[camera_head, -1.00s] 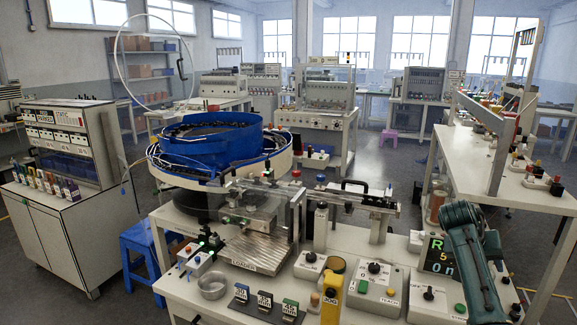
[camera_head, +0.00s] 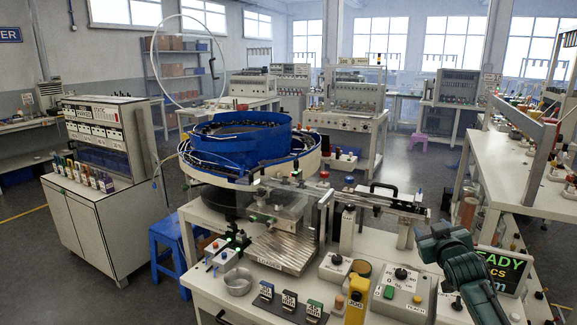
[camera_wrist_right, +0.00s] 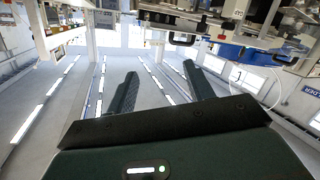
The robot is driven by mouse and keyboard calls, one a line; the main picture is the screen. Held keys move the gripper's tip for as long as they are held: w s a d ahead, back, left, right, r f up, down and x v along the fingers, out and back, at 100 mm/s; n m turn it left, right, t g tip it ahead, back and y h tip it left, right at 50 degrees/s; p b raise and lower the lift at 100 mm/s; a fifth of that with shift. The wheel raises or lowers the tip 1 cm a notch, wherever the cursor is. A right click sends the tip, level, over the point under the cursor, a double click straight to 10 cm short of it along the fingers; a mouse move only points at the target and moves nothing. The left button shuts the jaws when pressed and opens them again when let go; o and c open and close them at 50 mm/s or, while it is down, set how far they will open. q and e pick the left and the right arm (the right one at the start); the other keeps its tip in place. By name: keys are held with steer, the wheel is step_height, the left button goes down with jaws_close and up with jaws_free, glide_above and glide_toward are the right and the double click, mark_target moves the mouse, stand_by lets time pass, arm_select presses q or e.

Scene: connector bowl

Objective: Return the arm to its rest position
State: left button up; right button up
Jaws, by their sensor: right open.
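My right arm (camera_head: 462,262) is dark green and comes in at the lower right of the head view, over the right end of the white workbench. Its gripper end is seen from behind there, and the fingers are hidden. In the right wrist view my right gripper (camera_wrist_right: 158,88) has its two dark fingers spread apart with nothing between them. My left gripper is not in view.
A blue bowl feeder (camera_head: 235,140) stands on the bench with a metal ramp plate (camera_head: 284,248). Control boxes (camera_head: 402,290) and a lit display (camera_head: 503,268) are close to my right arm. A blue stool (camera_head: 172,255) and a grey cabinet (camera_head: 105,215) stand at left.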

steer(key=s+a+f+n+g+y+b, duration=0.1)
steer(key=s+a+f+y, duration=0.1)
steer(key=s+a+f, duration=0.65)
steer(key=s+a+f+n+g+y+b, duration=0.15)
steer(key=s+a+f, duration=0.35)
steer(key=s+f, duration=0.6)
steer(key=s+a+f+g+y, duration=0.1)
steer(key=s+a+f, duration=0.2)
steer(key=s, duration=0.3)
steer(key=s+a+f+m+g+b, duration=0.1)
steer(key=s+a+f, duration=0.2)
steer(key=s, duration=0.4)
steer(key=s+a+f+g+y, duration=0.1)
steer(key=s+a+f, duration=0.1)
steer(key=s, duration=0.4)
steer(key=shift+s+a+f+m+y, duration=0.35)
steer(key=shift+s+a+f, duration=0.05)
steer(key=shift+a, duration=0.05)
